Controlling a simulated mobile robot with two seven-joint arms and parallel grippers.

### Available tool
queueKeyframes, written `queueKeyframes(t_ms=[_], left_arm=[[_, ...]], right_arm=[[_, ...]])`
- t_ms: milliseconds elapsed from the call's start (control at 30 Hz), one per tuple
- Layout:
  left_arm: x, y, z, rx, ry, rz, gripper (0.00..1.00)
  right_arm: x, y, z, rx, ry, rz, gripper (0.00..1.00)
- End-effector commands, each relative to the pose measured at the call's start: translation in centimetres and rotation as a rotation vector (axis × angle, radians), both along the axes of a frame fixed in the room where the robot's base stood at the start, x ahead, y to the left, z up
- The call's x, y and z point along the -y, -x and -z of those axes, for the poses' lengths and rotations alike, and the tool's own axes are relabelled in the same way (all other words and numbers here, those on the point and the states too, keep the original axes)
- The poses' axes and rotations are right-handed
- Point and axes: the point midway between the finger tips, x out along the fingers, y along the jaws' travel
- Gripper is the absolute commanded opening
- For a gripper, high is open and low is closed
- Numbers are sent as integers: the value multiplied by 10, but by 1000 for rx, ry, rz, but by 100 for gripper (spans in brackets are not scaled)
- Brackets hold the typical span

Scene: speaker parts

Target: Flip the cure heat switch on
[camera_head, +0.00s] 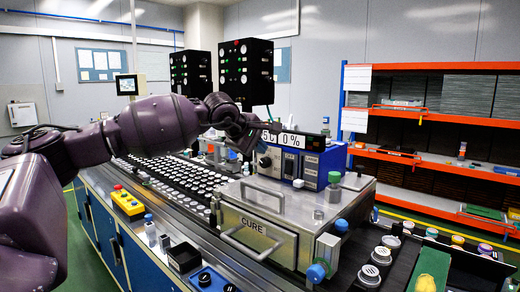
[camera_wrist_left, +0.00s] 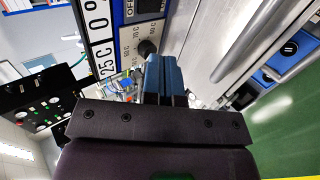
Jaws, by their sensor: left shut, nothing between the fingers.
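The blue control box (camera_head: 330,158) stands behind the steel CURE box (camera_head: 262,227). Its front has a black knob (camera_head: 265,161), a grey switch panel (camera_head: 291,163) and a white display strip. My left gripper (camera_head: 255,143) is in front of the box's left part, near the knob. In the left wrist view, the shut, empty blue fingertips (camera_wrist_left: 163,60) appear beside the black knob (camera_wrist_left: 147,47), with temperature marks around it. An "OFF" label (camera_wrist_left: 129,8) and part of a grey switch (camera_wrist_left: 150,6) show at the top edge, cut off. The switch's position cannot be told. My right gripper is not in view.
The CURE box has raised bar handles (camera_head: 247,243) in front of the panel. A tray of several round parts (camera_head: 175,175) lies left of it. A yellow button box (camera_head: 128,201) sits on the bench edge. Orange shelves (camera_head: 440,118) stand at the right.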

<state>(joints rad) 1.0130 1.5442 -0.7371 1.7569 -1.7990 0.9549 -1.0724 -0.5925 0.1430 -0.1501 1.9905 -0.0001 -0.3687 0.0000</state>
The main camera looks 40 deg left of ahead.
Motion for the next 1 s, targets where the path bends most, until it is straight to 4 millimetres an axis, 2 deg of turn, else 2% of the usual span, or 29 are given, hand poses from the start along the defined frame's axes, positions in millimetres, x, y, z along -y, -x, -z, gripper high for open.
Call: queueKeyframes(t_ms=[400,767,1000], left_arm=[[-1,3,21,-58,-4,2,0],[-2,3,21,-61,-5,1,0],[0,-10,33,-62,-2,2,0]], right_arm=[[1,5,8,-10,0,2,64],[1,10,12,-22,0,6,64],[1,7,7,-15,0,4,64]])
